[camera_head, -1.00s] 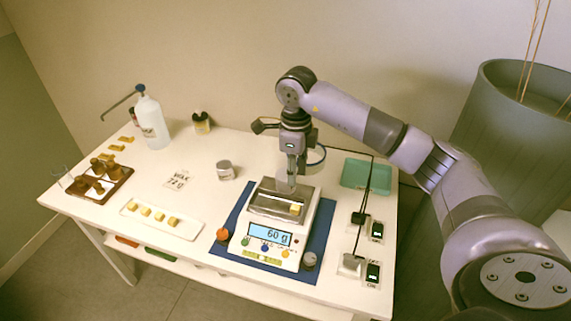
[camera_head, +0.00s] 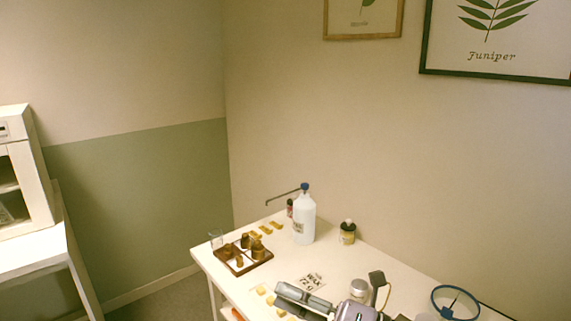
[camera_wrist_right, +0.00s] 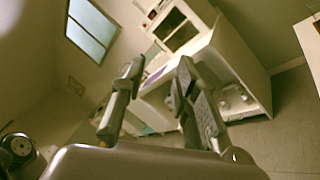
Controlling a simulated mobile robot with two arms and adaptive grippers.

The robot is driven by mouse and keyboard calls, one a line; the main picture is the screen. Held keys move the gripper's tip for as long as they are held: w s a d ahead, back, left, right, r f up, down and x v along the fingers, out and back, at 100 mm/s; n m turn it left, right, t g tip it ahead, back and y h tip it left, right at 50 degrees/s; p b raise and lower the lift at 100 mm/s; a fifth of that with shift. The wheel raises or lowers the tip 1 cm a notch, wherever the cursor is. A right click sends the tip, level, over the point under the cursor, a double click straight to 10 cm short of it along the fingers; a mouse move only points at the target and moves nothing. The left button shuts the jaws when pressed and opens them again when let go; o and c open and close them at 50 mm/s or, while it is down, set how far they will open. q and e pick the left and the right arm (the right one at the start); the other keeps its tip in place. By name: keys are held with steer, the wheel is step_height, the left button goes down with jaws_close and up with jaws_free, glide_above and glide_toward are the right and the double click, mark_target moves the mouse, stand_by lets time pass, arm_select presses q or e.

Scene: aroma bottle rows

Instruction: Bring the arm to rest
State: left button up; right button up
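My right gripper (camera_head: 302,299) shows at the bottom edge of the head view, over the front of the white table (camera_head: 340,263). In the right wrist view my right gripper (camera_wrist_right: 157,82) has its two fingers spread apart, with nothing between them. Most of my right arm is outside the head view. My left gripper is in neither current view.
On the table stand a white pump bottle (camera_head: 305,219), a small dark-labelled bottle (camera_head: 347,234), a brown wooden tray (camera_head: 233,266) with amber bottles, a "WAX" card (camera_head: 312,281) and a metal tin (camera_head: 359,289). A white cabinet (camera_head: 22,175) stands at the left.

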steer(key=w+d+f+m+t+h, duration=0.1)
steer(key=w+d+m+t+h, duration=0.1)
steer(key=d+m+t+h, duration=0.65)
steer(key=w+d+m+t+h, duration=0.2)
steer(key=d+m+t+h, duration=0.15)
steer(key=m, duration=0.95)
steer(key=s+d+f+m+g+h, duration=0.3)
steer(key=d+f+m+h, duration=0.15)
steer(key=f, duration=0.25)
steer(key=s+d+f+m+g+h, duration=0.2)
steer(key=s+d+f+m+h, duration=0.1)
steer(key=f+m, duration=0.3)
steer(key=s+f+m+g+y, duration=0.1)
steer(key=s+f+m+g, duration=0.1)
steer(key=s+f+g, duration=0.7)
steer(key=s+f+m+g, duration=0.1)
steer(key=s+f+g, duration=0.1)
steer(key=s+f, duration=0.8)
steer(key=s+f+g, duration=0.1)
steer(key=s+f, duration=0.1)
steer(key=f, duration=0.9)
steer(key=s+f+g, duration=0.1)
steer(key=s+f, duration=0.1)
steer(key=f, duration=0.9)
steer(key=s+d+f, duration=0.2)
steer(key=s+f, duration=1.4)
steer(key=shift+s+d+g, duration=0.35)
steer(key=shift+d+g, duration=0.05)
